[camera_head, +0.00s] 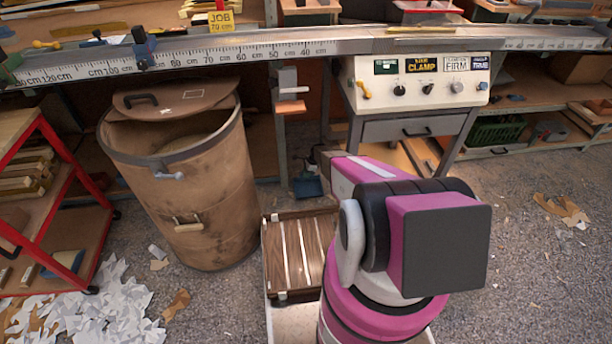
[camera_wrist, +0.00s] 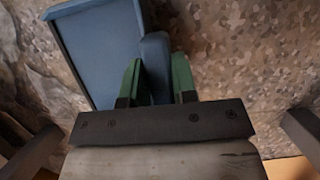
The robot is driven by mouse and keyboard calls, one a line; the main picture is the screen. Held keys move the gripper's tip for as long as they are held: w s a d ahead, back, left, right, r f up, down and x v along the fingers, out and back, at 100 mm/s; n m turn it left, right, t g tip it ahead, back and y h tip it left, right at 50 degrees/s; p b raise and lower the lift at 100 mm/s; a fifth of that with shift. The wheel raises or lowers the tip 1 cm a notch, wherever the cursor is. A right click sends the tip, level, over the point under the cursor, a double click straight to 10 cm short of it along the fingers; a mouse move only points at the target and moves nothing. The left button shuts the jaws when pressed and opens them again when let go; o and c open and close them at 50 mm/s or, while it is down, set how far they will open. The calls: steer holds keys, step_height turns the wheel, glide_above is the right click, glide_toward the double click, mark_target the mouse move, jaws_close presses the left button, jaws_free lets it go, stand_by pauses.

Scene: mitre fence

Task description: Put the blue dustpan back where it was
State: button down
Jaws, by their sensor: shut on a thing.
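The blue dustpan (camera_wrist: 100,50) fills the upper left of the wrist view, with its pan to the left and its handle (camera_wrist: 155,60) between my fingers. My gripper (camera_wrist: 157,75) has green fingers and is shut on the handle. In the head view the dustpan (camera_head: 308,187) is small and dark blue, low near the floor behind my arm, between the brown barrel and the control-box stand. My gripper is mostly hidden by my arm in that view. I cannot tell whether the dustpan touches the floor.
A large brown barrel (camera_head: 200,200) with a half-open lid stands left of my arm. A steel stand with a drawer (camera_head: 415,128) stands to the right. A slatted wooden crate (camera_head: 296,255) is in front. Paper scraps (camera_head: 100,315) litter the left floor. The right floor is mostly clear.

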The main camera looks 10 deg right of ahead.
steer(key=shift+f, duration=0.5)
steer(key=shift+f, duration=0.15)
steer(key=c, duration=0.9)
jaws_free()
steer(key=v, duration=1.1)
steer(key=s+a+r+n+h, duration=0.1)
steer(key=s+r+n, duration=0.5)
steer(key=s+r, duration=0.6)
steer(key=s+a+r+n+h, duration=0.1)
steer(key=s+r+n, duration=0.5)
steer(key=s+r, duration=0.6)
steer(key=s+a+r+n+h, duration=0.1)
steer(key=s+r+n, duration=0.5)
steer(key=s+r, duration=0.7)
steer(key=shift+a+r+h, duration=0.2)
steer(key=shift+r+h, duration=0.5)
steer(key=shift+r, duration=1.2)
